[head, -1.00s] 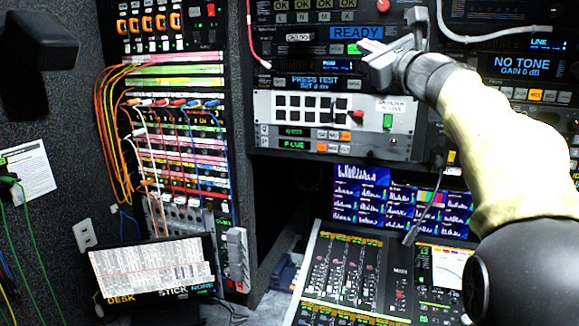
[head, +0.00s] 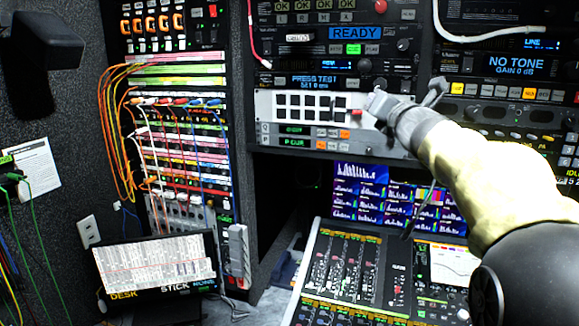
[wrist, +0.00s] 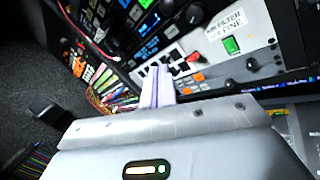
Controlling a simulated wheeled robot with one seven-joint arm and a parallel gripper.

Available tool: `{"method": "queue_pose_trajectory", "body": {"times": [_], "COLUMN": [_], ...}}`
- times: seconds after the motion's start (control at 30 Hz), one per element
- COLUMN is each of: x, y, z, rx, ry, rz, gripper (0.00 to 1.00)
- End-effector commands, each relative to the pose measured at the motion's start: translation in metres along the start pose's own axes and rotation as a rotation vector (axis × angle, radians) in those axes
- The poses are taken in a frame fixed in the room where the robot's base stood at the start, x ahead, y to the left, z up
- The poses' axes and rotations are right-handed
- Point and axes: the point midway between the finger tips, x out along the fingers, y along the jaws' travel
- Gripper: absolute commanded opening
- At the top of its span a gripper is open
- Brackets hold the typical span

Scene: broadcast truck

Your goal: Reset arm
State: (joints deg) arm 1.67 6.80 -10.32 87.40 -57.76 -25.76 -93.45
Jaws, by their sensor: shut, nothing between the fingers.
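My gripper (head: 373,103) is at the right of the head view, in front of the right part of a light grey panel (head: 262,106) with black buttons. Its fingers are together and hold nothing. In the wrist view the pale fingers (wrist: 157,88) point toward the same panel, near a red switch (wrist: 193,57) and a lit green button (wrist: 231,44). I cannot tell whether the fingertips touch the panel. My arm, in a pale yellow sleeve, comes in from the right and hides part of the rack behind it.
A patch bay (head: 180,150) with orange, red and blue cables is at the left. A mixing console (head: 340,270) and a multi-picture screen (head: 360,190) lie below my arm. A laptop-like display (head: 155,267) stands at lower left. A rack with a READY screen (head: 356,33) rises above.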

Motion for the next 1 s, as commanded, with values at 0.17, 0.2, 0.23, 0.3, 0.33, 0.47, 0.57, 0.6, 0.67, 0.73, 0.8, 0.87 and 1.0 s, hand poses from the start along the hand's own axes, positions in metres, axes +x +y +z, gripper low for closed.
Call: {"method": "queue_pose_trajectory", "body": {"times": [0.17,0.2,0.23,0.3,0.33,0.47,0.57,0.6,0.67,0.73,0.8,0.87,1.0], "x": [-0.02,-0.029,-0.035,-0.054,-0.062,-0.107,-0.147,-0.164,-0.192,-0.225,-0.261,-0.291,-0.345], "y": [-0.051,-0.062,-0.07,-0.086,-0.092,-0.113,-0.123,-0.125,-0.128,-0.128,-0.126,-0.123,-0.114], "z": [-0.078,-0.099,-0.114,-0.149,-0.164,-0.229,-0.275,-0.292,-0.317,-0.344,-0.369,-0.387,-0.415], "rx": [0.524,0.652,0.743,0.943,1.025,1.346,1.559,1.636,1.743,1.852,1.944,2.008,2.087], "ry": [0.066,0.074,0.078,0.078,0.076,0.04,-0.019,-0.05,-0.106,-0.186,-0.283,-0.378,-0.579], "rz": [-0.229,-0.295,-0.345,-0.465,-0.518,-0.759,-0.956,-1.037,-1.161,-1.31,-1.461,-1.588,-1.808], "gripper": [0.0,0.0,0.0,0.0,0.0,0.0,0.0,0.0,0.0,0.0,0.0,0.0,0.0]}}
